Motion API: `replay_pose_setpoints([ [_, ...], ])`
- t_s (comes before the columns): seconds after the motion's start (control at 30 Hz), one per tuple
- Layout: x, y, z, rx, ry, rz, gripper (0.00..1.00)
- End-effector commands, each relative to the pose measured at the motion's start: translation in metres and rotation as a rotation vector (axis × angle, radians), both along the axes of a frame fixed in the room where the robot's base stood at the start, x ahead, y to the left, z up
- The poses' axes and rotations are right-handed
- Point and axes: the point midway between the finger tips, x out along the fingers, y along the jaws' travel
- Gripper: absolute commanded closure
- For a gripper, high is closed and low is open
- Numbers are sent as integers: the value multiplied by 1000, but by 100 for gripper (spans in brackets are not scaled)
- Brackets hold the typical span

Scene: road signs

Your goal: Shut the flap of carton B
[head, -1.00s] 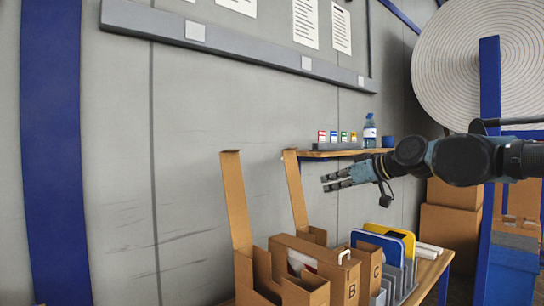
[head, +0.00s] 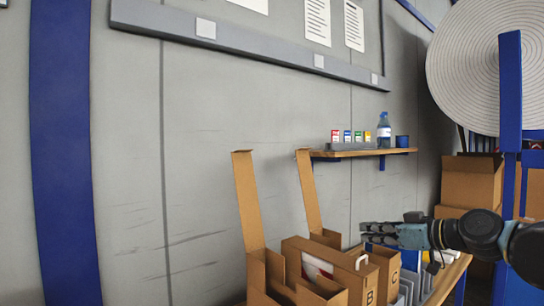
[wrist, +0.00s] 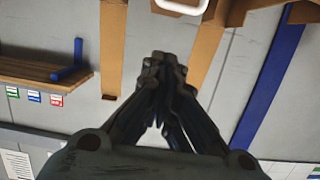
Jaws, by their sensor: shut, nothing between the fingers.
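Carton B (head: 369,285) has its letter on its right end and a white handle (head: 362,262) on top. It stands between an open carton (head: 257,272) at the left and carton C (head: 393,270). A tall flap (head: 248,200) stands up at the left carton and another flap (head: 309,190) stands up behind; I cannot tell for sure which carton each belongs to. My gripper (head: 364,234) is shut and empty, right of the rear flap and above the cartons. In the wrist view, the fingers (wrist: 163,62) are together, between the flaps (wrist: 112,50) and (wrist: 207,45).
A wall shelf (head: 350,153) holds several small coloured boxes, a water bottle (head: 384,131) and a blue cup (head: 402,141). A grey rack (head: 405,290) stands right of the cartons. A blue post (head: 510,110) rises at the right. Free wall lies left of the flaps.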

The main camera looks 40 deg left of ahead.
Motion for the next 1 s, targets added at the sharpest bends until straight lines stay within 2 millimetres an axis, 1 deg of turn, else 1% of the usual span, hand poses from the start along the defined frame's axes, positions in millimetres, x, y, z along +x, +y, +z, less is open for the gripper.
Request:
replay_pose_setpoints([
  [0.03, 0, -3, -9, 0, 0, 0, 100],
  [0.2, -2, -9, -33, 0, -1, 0, 100],
  [0.4, -3, -12, -52, 0, 0, 0, 100],
  [0.5, -3, -13, -58, 0, 0, 1, 100],
  [0.7, -3, -14, -64, 0, -1, 1, 100],
  [1.0, -3, -14, -65, -1, -1, 1, 100],
])
